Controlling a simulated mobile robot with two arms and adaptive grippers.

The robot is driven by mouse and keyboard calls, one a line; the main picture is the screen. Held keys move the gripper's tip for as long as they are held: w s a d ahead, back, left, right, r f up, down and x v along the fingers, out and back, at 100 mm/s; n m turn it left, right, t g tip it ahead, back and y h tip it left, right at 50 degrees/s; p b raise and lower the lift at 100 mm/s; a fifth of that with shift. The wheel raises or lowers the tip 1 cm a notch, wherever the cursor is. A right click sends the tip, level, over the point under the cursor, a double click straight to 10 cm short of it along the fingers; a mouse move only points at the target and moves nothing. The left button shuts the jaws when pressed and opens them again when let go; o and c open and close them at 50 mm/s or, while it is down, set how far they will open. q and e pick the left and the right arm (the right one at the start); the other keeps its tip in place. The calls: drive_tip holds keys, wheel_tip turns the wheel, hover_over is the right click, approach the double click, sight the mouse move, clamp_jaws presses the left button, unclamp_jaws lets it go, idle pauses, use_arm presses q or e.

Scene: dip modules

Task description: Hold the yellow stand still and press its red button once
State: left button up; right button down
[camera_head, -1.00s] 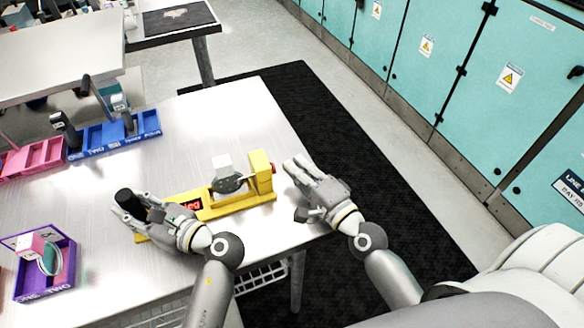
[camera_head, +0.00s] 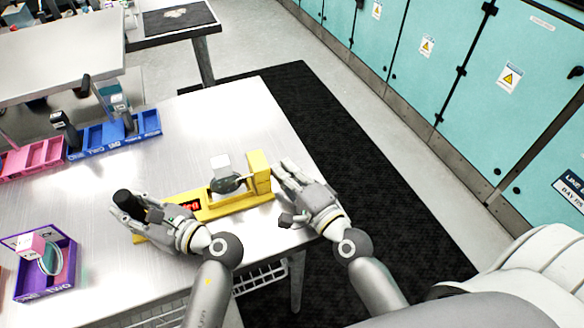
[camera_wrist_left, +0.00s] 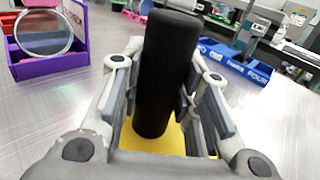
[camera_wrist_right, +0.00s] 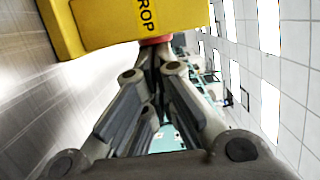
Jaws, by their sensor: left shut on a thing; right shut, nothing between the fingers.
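The yellow stand (camera_head: 238,206) lies on the metal table, with a red display (camera_head: 190,205) on its front and a raised block (camera_head: 259,172) at its right end. My left gripper (camera_head: 132,207) is shut on the black post (camera_head: 122,197) at the stand's left end; the post (camera_wrist_left: 168,75) stands between the fingers in the left wrist view. My right gripper (camera_head: 279,169) is shut and empty, its tips at the block's right side. In the right wrist view, the red button (camera_wrist_right: 155,41) shows partly between the yellow block and the fingertips; the tips appear to touch it.
A purple tray (camera_head: 47,285) with a ring-shaped piece stands at the left. Blue bins (camera_head: 105,140) and pink bins (camera_head: 35,157) line the table's back. The table's right edge is close beside the stand. Teal cabinets (camera_head: 450,60) stand beyond the floor mat.

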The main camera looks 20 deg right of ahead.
use_arm(q)
drive_tip(key=shift+d, duration=0.4)
use_arm(e)
drive_tip(key=shift+a, duration=0.3)
drive_tip(key=shift+d, duration=0.6)
use_arm(q)
drive_tip(key=shift+a, duration=0.1)
use_arm(e)
drive_tip(key=d, duration=0.3)
use_arm(q)
drive_tip(key=shift+a, duration=0.1)
use_arm(e)
drive_tip(key=v, duration=1)
drive_tip(key=shift+d, duration=0.25)
use_arm(q)
drive_tip(key=o, duration=1.1)
drive_tip(key=shift+c, duration=0.2)
